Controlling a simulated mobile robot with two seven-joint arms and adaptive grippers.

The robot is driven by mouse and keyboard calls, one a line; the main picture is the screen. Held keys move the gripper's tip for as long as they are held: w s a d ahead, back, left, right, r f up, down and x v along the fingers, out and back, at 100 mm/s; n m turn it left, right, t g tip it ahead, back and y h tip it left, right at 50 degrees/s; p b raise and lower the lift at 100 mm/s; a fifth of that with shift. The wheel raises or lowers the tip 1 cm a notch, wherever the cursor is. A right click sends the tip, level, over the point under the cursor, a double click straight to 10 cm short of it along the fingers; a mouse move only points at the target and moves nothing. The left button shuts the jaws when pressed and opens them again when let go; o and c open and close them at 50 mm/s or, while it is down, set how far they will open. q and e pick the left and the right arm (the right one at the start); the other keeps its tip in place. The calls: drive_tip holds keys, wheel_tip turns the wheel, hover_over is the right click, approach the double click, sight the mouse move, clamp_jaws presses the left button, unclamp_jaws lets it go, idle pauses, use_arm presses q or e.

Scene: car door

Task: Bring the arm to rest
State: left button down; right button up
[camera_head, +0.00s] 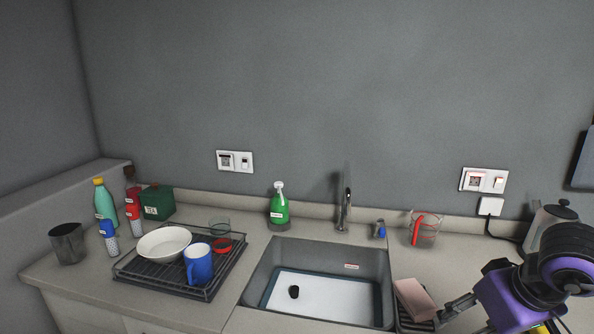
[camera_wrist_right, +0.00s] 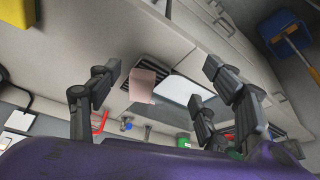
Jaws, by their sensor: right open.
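My right gripper (camera_head: 456,308), on a purple and black arm, is at the lower right of the head view, above the counter (camera_head: 350,239) and to the right of the sink. In the right wrist view its black fingers (camera_wrist_right: 161,70) are spread apart, with nothing held between them. A pink sponge (camera_head: 415,299) lies on a dark rack close to the left of the gripper; the sponge also shows between the fingers in the wrist view (camera_wrist_right: 143,84). My left gripper is not in view.
The sink (camera_head: 330,295) holds a small dark object. A dish rack (camera_head: 150,281) carries a white bowl (camera_head: 164,243) and a blue mug (camera_head: 198,264). A green soap bottle (camera_head: 279,205), faucet (camera_head: 344,208), glass jug (camera_head: 424,231) and kettle (camera_head: 546,222) stand along the back.

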drive_tip(key=s+a+f+m+t+y, duration=0.1)
drive_tip(key=s+a+f+m+y, duration=0.15)
drive_tip(key=a+m+y, duration=0.7)
drive_tip(key=s+a+f+m+t+y, duration=0.2)
drive_tip(key=a+f+m+y, duration=0.2)
drive_tip(key=a+m, duration=1)
drive_tip(key=s+d+f+m+t+h, duration=0.1)
drive_tip(key=d+f+m+t+h, duration=0.5)
drive_tip(key=m, duration=1)
drive_tip(key=s+d+f+m+t+h, duration=0.1)
drive_tip(key=d+f+m+h, duration=0.55)
drive_tip(key=m, duration=0.95)
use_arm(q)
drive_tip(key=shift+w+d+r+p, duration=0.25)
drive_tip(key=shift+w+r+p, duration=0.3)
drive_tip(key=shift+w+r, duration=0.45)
use_arm(e)
drive_tip(key=s+a+f+m+g+h, duration=0.1)
drive_tip(key=s+f+m+g, duration=0.4)
drive_tip(key=s+f+m, duration=1.1)
drive_tip(key=shift+f+m+g, duration=0.3)
drive_tip(key=shift+f+m, duration=0.15)
